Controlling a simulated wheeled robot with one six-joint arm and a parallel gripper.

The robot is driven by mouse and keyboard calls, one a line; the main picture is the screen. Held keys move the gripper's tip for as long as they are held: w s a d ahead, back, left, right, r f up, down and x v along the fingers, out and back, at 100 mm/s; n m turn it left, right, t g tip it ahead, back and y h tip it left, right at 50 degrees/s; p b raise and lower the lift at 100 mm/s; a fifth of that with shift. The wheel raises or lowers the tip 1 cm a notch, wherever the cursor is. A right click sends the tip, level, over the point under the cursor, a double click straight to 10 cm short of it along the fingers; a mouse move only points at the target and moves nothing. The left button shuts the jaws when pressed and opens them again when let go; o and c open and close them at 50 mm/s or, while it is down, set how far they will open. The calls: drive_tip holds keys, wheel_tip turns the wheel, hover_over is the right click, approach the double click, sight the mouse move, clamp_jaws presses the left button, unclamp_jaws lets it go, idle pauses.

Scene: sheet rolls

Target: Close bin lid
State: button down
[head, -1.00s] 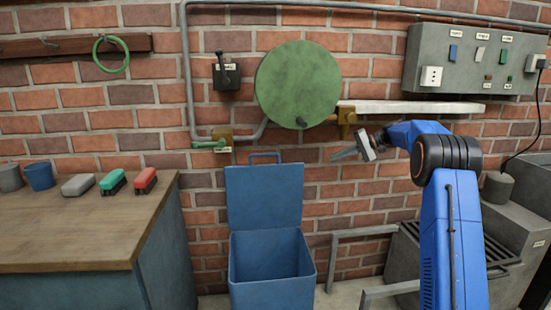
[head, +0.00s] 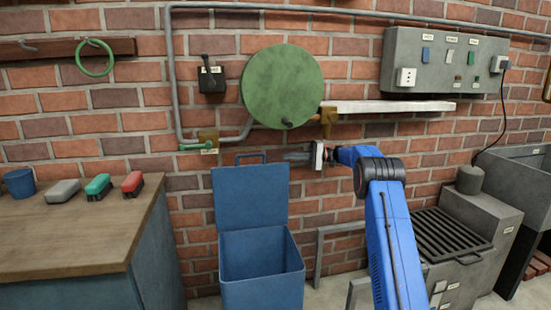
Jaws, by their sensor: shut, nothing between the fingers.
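The blue bin (head: 262,296) stands on the floor against the brick wall, and its inside shows from above. Its lid (head: 250,198) is open and stands upright at the back, with a handle loop (head: 250,157) on its top edge. My gripper (head: 290,156) is shut and empty. In the picture it is just right of the lid's top right corner, pointing left. I cannot tell whether it touches the lid or how far in front of or behind it it is.
A wooden-topped bench (head: 80,235) with brushes and a blue cup (head: 19,183) stands left of the bin. A grey frame (head: 320,255) and a grey unit with a grate (head: 445,236) are on the right. A green disc (head: 283,86) and a shelf (head: 388,107) are on the wall above.

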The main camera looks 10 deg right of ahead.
drive_tip(key=a, duration=0.3)
drive_tip(key=w+a, duration=0.1)
drive_tip(key=a, duration=0.5)
drive_tip(key=shift+w+a, duration=0.15)
drive_tip(key=shift+a, duration=0.05)
